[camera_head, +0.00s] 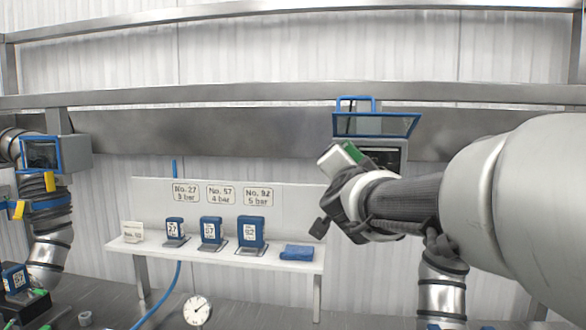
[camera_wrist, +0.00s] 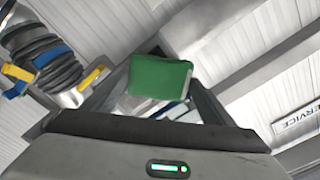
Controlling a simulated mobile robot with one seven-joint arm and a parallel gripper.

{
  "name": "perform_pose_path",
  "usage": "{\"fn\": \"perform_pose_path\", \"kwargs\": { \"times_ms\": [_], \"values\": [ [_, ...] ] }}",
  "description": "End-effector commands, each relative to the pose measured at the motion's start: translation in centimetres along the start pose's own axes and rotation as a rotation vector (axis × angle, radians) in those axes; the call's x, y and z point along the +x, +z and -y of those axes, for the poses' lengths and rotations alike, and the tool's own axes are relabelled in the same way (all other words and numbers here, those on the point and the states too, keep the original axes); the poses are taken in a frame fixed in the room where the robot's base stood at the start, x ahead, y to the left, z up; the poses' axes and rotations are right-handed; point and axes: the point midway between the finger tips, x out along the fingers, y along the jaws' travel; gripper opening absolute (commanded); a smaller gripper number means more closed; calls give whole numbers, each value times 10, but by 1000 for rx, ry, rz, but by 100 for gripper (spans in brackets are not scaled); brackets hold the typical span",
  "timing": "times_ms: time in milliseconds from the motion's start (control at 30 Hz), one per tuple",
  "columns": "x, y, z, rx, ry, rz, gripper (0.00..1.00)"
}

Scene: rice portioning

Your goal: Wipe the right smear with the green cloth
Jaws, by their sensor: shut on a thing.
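A green block-like thing (camera_wrist: 160,78), which I take to be the folded green cloth, sits between my gripper's fingers in the wrist view. It also shows in the head view (camera_head: 353,152), with a pale face on its left side. My gripper (camera_head: 342,180) is shut on it, raised in front of the back wall, to the right of the white shelf. In the wrist view the dark fingers of my gripper (camera_wrist: 155,88) flank the green thing. No smear can be made out in either view.
A blue-framed machine (camera_head: 375,124) is behind my gripper. A round dial (camera_head: 197,310) and a blue hose (camera_head: 165,293) are at the lower left.

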Motion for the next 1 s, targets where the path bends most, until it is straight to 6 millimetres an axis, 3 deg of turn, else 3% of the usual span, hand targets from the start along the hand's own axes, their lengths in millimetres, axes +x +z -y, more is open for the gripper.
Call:
{"fn": "perform_pose_path", "kwargs": {
  "times_ms": [467, 1000],
  "values": [
    [7, -2, -2, 0, 0, -2, 60],
    [7, -32, -28, 1, -1, -6, 60]
  ]
}}
